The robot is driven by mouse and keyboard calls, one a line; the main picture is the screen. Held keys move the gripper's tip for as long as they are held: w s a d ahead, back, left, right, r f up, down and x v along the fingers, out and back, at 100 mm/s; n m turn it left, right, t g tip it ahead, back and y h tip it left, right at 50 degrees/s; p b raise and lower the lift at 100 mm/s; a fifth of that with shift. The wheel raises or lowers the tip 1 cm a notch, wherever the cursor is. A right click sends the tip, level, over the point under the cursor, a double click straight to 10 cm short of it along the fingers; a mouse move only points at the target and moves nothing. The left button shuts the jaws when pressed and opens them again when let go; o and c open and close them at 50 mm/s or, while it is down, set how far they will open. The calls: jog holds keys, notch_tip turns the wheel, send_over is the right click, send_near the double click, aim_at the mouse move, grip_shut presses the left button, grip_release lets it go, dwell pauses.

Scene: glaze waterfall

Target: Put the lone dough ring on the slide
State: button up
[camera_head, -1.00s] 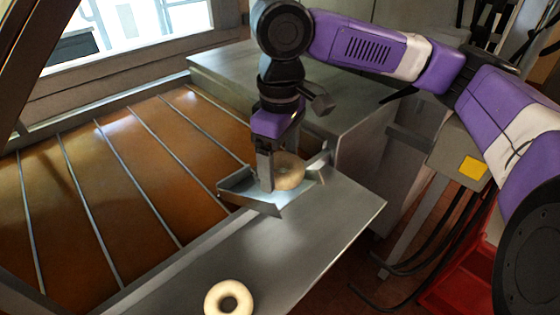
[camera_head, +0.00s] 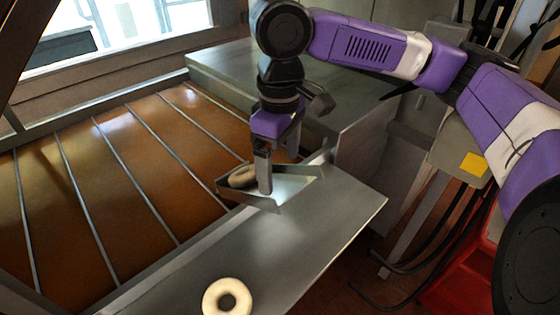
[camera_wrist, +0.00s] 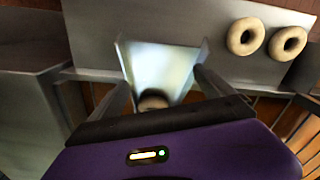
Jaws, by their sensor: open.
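A pale dough ring (camera_head: 242,176) lies on the slide (camera_head: 292,188), a small bright metal chute with raised sides, at its left end beside the glaze vat. In the wrist view the ring (camera_wrist: 153,100) is partly hidden by my gripper's body, at the near end of the slide (camera_wrist: 160,62). My gripper (camera_head: 266,190) points down over the slide, to the right of the ring. In the wrist view my gripper (camera_wrist: 165,75) has its fingers wide apart with nothing between the tips.
A second dough ring (camera_head: 228,297) lies on the steel shelf (camera_head: 310,240) at the front. The wrist view shows this area with two rings side by side (camera_wrist: 245,37). The brown glaze vat (camera_head: 110,180), crossed by metal bars, fills the left. The shelf's middle is bare.

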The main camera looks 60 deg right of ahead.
notch_tip(320, 180, up, 8)
dwell(0.5)
jog(key=shift+f, duration=0.15)
dwell(1.4)
